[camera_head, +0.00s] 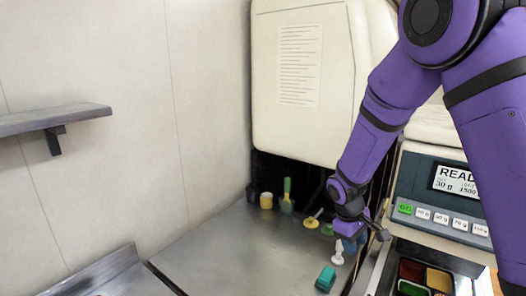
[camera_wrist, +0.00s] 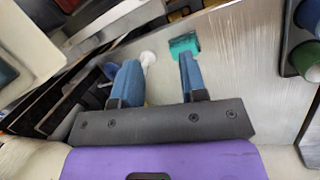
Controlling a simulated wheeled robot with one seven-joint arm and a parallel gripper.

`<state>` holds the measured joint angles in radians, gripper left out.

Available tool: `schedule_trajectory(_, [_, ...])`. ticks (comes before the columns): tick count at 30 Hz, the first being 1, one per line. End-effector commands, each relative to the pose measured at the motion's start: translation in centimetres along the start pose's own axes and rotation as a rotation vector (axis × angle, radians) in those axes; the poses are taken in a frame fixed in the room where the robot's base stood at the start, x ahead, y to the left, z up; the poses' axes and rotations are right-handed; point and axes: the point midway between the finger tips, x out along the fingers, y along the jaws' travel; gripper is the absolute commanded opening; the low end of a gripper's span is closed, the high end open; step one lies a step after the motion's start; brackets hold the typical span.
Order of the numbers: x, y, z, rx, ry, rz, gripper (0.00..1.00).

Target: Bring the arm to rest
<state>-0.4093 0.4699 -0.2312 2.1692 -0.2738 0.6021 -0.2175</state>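My purple arm reaches down from the upper right in the head view. My gripper (camera_head: 352,238) is over the steel counter (camera_head: 230,255), near its right side. In the wrist view the two blue fingers of my gripper (camera_wrist: 157,75) stand apart, and nothing is held between them. A small white-topped item (camera_head: 337,252) is just below the gripper; it also shows beyond the fingers in the wrist view (camera_wrist: 147,58). A teal block (camera_head: 325,279) lies nearer the front, and it shows past the right fingertip in the wrist view (camera_wrist: 183,44).
A dark tray with coloured compartments (camera_head: 453,263) sits at lower right, below a machine with a lit display (camera_head: 457,180). A yellow cup (camera_head: 266,200), a green item (camera_head: 287,196) and a yellow-headed item (camera_head: 311,222) stand towards the back. The counter's left part is clear.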

Motion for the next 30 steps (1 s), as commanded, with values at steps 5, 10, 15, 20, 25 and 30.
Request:
schedule_trajectory(5, [-5.4, 1.0, 3.0, 0.107, 0.076, -0.028, 0.39])
schedule_trajectory(10, [-9.8, 1.3, 6.3, 0.201, 0.142, -0.052, 0.39])
schedule_trajectory(15, [-13.7, 1.3, 9.9, 0.289, 0.209, -0.072, 0.39])
schedule_trajectory(20, [-16.9, 0.8, 13.4, 0.369, 0.270, -0.086, 0.39])
schedule_trajectory(25, [-19.8, -0.1, 17.3, 0.448, 0.336, -0.098, 0.39])
schedule_trajectory(30, [-22.0, -1.5, 21.1, 0.524, 0.400, -0.104, 0.39])
